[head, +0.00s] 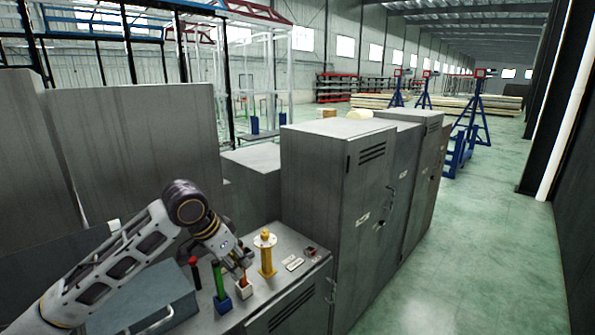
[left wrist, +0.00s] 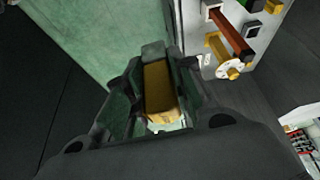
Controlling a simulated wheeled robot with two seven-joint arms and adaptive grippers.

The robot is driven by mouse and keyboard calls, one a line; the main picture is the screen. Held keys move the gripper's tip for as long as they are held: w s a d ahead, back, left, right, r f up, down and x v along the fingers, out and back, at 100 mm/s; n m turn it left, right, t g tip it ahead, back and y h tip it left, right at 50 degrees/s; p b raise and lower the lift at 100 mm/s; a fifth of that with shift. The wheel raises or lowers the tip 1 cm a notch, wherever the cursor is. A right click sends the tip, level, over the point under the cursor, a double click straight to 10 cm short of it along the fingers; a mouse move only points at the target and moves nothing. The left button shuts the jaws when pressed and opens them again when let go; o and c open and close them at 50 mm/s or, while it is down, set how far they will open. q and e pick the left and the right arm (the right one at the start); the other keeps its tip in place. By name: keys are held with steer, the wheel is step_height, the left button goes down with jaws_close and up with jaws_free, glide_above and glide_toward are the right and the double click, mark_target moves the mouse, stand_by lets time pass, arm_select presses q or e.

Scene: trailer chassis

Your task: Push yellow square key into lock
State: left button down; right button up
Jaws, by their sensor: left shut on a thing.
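My left gripper (head: 240,268) reaches down over the cabinet top. It is shut on the yellow square key (left wrist: 158,88), which shows between the fingers in the left wrist view. In the head view a small orange-yellow part of the key (head: 243,281) shows below the fingers, at a small white block (head: 244,291) that looks like the lock. I cannot tell how deep the key sits in it. My right gripper is not in view.
A green key stands in a blue block (head: 222,303) just left of the gripper, with a red-topped piece (head: 194,270) behind it. A yellow post with a round flange (head: 266,256) stands close on the right. Tall grey cabinets (head: 325,200) rise behind.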

arm_select(q)
steer(key=shift+w+a+r+n, duration=0.1)
steer(key=shift+w+a+n, duration=0.2)
steer(key=shift+w, duration=0.15)
steer(key=w+a+r+n+t+y, duration=0.1)
steer(key=w+a+r+n+y, duration=0.1)
steer(key=w+a+r+n, duration=0.4)
steer(key=s+f+b, duration=0.3)
steer(key=s+f, duration=0.1)
steer(key=f, duration=0.8)
steer(key=s+f+n+b, duration=0.1)
steer(key=s+f+b, duration=0.2)
steer(key=f, duration=1)
steer(key=s+f+y+b, duration=0.1)
steer(key=s+f+b, duration=0.2)
steer(key=s+f, duration=0.4)
steer(key=shift+d+f+n, duration=0.15)
steer(key=shift+f+n, duration=0.15)
steer(key=shift+f, duration=2.9)
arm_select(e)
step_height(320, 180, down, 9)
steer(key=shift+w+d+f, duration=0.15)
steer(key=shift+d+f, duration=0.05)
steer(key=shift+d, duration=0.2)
